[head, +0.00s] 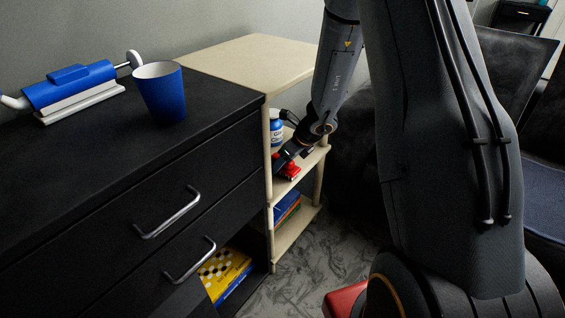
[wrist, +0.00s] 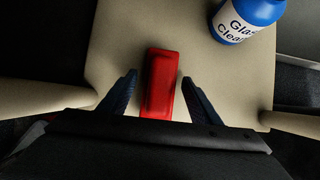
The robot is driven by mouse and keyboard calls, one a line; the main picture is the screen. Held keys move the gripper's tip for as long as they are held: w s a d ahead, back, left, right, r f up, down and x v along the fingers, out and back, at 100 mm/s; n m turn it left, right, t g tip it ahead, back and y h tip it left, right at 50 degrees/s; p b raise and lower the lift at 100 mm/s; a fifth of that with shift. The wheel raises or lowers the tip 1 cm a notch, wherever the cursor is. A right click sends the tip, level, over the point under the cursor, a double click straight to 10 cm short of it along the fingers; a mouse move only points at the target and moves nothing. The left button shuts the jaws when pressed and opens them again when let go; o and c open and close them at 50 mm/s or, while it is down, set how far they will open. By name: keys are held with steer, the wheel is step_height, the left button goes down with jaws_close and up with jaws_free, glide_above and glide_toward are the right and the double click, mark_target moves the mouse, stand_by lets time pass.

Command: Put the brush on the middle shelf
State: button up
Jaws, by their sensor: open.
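The red brush (wrist: 160,82) lies on a beige shelf board (wrist: 112,50) in the wrist view. My gripper (wrist: 159,88) is open, with one dark finger on each side of the brush and a gap visible on both sides. In the head view my gripper (head: 283,160) reaches into the beige shelf unit at its middle level, with the red brush (head: 290,171) at its tip. The near end of the brush is hidden behind my gripper in the wrist view.
A blue glass cleaner bottle (wrist: 246,18) stands on the same board, beside the brush. Books (head: 287,208) lie on the level below. A black dresser (head: 100,150) with a blue cup (head: 161,92) and a blue-and-white device (head: 72,88) adjoins the unit.

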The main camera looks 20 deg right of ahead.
steer(key=p+v, duration=0.2)
steer(key=v, duration=0.5)
steer(key=shift+s+r, duration=0.15)
steer(key=shift+r, duration=0.15)
